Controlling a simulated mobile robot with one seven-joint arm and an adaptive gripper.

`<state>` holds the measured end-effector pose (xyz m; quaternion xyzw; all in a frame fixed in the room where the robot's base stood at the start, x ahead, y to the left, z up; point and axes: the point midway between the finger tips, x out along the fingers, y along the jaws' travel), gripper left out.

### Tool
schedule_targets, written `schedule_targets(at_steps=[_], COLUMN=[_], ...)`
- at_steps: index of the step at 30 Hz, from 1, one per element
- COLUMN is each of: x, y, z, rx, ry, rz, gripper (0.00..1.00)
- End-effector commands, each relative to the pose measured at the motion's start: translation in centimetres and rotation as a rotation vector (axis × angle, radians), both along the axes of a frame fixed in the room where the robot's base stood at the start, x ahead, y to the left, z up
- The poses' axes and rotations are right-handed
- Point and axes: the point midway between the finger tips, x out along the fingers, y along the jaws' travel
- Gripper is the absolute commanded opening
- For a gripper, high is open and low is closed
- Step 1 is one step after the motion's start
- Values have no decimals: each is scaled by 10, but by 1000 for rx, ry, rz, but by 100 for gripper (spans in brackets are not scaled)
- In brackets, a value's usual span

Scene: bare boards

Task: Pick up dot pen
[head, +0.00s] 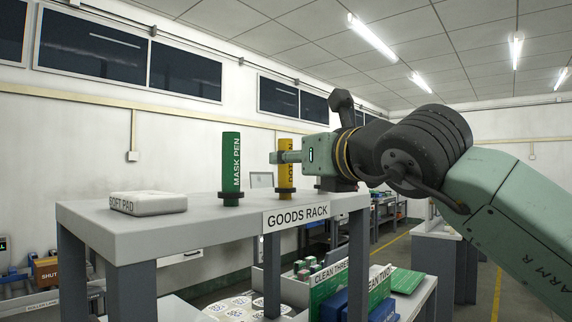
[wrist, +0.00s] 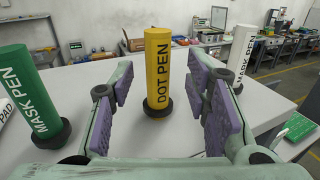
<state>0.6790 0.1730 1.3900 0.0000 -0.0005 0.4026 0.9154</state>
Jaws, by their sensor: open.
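The dot pen (wrist: 158,62) is a yellow upright cylinder with a dark ring base, standing on the rack top. In the head view the dot pen (head: 287,180) is partly hidden behind my gripper (head: 284,157). In the wrist view my gripper (wrist: 160,95) is open, with one purple-padded finger on each side of the dot pen. Gaps show between the pen and both pads. Neither finger touches it.
The green mask pen (head: 231,165) stands left of the dot pen, with a soft pad (head: 148,202) farther left. A white pen (wrist: 242,50) stands to the right. The goods rack (head: 215,215) has clear surface in front of the dot pen.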

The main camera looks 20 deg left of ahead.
Motion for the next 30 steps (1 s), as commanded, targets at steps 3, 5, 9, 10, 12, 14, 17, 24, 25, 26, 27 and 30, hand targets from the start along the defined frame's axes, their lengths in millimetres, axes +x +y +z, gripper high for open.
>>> schedule_targets(at_steps=[3, 5, 9, 10, 12, 14, 17, 24, 25, 26, 27, 30], x=[11, 16, 23, 23, 23, 23, 23, 23, 23, 23, 23, 23], y=[16, 22, 28, 28, 28, 28, 28, 28, 28, 28, 28, 28], z=[3, 3, 0, 0, -1, -1, -1, -1, -1, -1, -1, -1], rx=[-1, 0, 0, 0, 1, 1, 1, 1, 1, 1, 1, 1], ry=[2, 1, 0, 0, 1, 1, 1, 1, 1, 1, 1, 1], rz=[3, 3, 2, 1, 1, 1, 1, 1, 1, 1, 1, 1], gripper=[43, 43, 43, 43, 43, 43, 40, 24, 22, 20, 17, 11])
